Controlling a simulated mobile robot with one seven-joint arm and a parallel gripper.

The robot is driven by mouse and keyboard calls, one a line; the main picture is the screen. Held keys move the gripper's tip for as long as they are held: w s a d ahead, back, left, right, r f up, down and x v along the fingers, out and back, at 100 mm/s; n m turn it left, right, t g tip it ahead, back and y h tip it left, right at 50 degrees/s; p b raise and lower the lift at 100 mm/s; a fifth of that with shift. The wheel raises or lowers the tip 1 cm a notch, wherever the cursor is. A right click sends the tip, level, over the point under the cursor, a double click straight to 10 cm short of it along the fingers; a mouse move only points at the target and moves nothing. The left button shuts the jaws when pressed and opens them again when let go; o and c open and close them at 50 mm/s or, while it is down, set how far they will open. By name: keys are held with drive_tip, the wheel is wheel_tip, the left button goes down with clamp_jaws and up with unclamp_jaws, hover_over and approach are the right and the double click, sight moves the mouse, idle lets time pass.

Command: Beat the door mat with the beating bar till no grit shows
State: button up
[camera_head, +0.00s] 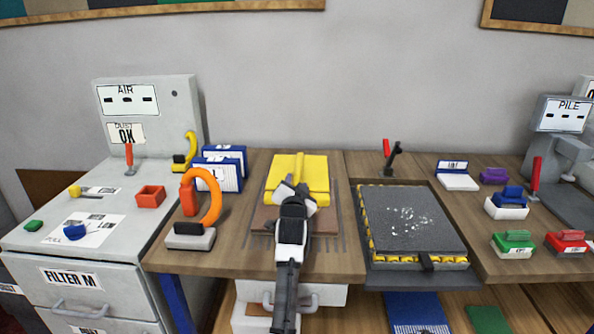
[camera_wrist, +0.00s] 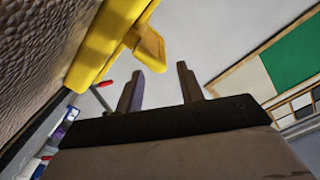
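A dark grey mat (camera_head: 410,218) with a patch of white grit near its middle lies on a bed with yellow-and-black striped edges, right of centre. A brown textured mat (camera_head: 265,220) lies left of it, also in the wrist view (camera_wrist: 40,50). A yellow block with a raised ridge (camera_head: 312,172) sits on its back part; its yellow knob shows in the wrist view (camera_wrist: 149,46). No part is clearly marked as the beating bar. My gripper (camera_head: 295,185) is over the brown mat, by the yellow block's front. Its fingers (camera_wrist: 160,85) are apart with nothing between them.
A red-handled lever (camera_head: 389,154) stands behind the grey mat. An orange hooped tool (camera_head: 204,198) and blue-and-white boxes (camera_head: 218,175) are left of my arm. Several coloured brushes or blocks (camera_head: 513,243) lie at right. The AIR cabinet (camera_head: 150,115) stands at far left.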

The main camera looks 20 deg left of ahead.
sight(296, 175)
drive_tip(key=shift+p+x, duration=0.7)
drive_tip(key=shift+x, duration=2.9)
clamp_jaws()
